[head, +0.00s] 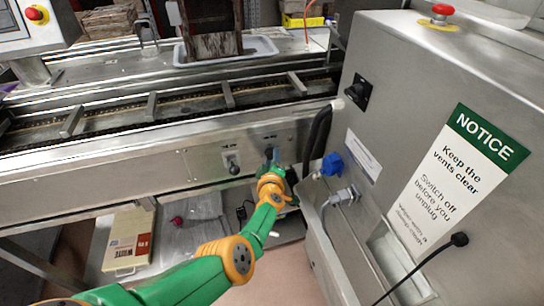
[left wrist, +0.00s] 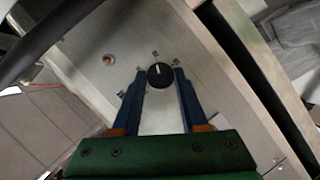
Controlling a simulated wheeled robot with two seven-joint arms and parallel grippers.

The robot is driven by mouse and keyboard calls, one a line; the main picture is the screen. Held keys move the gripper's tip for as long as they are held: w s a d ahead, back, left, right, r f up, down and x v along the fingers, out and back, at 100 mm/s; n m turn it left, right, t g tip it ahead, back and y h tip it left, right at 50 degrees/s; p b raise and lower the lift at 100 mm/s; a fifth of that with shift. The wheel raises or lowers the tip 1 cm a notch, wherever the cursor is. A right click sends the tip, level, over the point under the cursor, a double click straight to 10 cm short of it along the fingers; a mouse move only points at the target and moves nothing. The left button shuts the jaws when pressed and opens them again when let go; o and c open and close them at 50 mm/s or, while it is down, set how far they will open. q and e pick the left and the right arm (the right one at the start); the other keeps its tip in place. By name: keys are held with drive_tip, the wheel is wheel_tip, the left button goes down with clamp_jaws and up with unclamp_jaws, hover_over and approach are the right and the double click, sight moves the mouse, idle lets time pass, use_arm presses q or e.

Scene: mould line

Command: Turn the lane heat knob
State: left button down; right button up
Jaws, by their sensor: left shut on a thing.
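A round black knob (left wrist: 160,76) with a white pointer mark sits on a steel panel in the left wrist view. Its pointer is toward the top of that picture, near a small mark on the panel. My left gripper (left wrist: 161,78) has a blue finger on either side of the knob and is shut on it. In the head view my left gripper (head: 272,158) is at the front panel of the conveyor (head: 120,165), and it hides most of the knob there. The small panel labels are too blurred to read. My right gripper is not in view.
A second control (head: 233,164) sits left of my gripper on the panel. A steel cabinet (head: 440,110) with a NOTICE sign (head: 461,170), a black rotary switch (head: 358,91) and a blue plug (head: 332,164) stands close on the right. A box (head: 130,240) lies on the lower shelf.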

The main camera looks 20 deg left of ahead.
use_arm(q)
drive_tip(key=shift+w+a+r+m, duration=0.1)
drive_tip(key=shift+a+r+m, duration=0.05)
drive_tip(key=shift+r+m, duration=0.15)
idle(0.4)
drive_tip(key=c, duration=0.5)
unclamp_jaws()
drive_tip(key=shift+o, duration=0.3)
drive_tip(key=shift+f, duration=0.2)
